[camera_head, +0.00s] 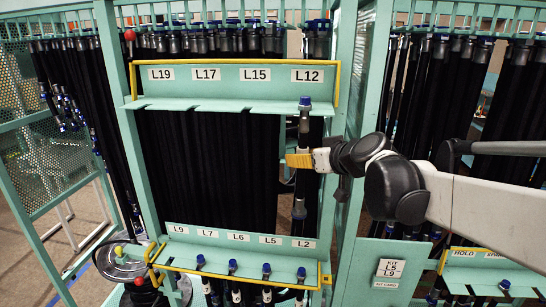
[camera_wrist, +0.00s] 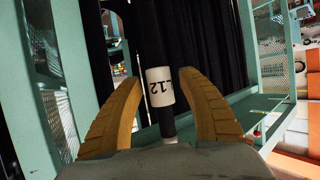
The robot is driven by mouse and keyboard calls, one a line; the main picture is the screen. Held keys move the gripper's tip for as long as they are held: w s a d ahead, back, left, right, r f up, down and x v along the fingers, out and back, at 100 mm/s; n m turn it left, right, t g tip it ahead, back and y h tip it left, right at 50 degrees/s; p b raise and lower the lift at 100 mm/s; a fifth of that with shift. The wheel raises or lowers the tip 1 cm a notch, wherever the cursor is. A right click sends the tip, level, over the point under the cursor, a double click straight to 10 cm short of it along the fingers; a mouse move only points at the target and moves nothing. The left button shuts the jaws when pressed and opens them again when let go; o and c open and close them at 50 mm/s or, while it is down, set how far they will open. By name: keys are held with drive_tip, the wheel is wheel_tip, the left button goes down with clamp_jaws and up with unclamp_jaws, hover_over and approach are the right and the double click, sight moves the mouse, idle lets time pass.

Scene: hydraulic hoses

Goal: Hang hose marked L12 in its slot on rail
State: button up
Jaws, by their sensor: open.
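The hose marked L12 (camera_head: 304,122) hangs upright at the upper rail (camera_head: 215,105), directly under the L12 plate (camera_head: 307,76). Its blue cap shows at the rail's lip and the body hangs below. From this angle I cannot tell how deep it sits in the slot. In the wrist view, its white L12 label (camera_wrist: 160,88) shows between my fingers. My gripper (camera_head: 299,160) is open around the hose below the rail, its yellow fingers apart on both sides of it in the wrist view (camera_wrist: 163,105). The wrist hides part of the hose.
The L19, L17 and L15 places on the upper rail look empty. A yellow bar (camera_head: 336,85) frames the rail end. A lower rail (camera_head: 200,245) holds several blue-capped hoses. A green post (camera_head: 352,120) stands close right of my gripper. Black hoses hang behind.

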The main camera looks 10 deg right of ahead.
drive_tip(key=v, duration=1.2)
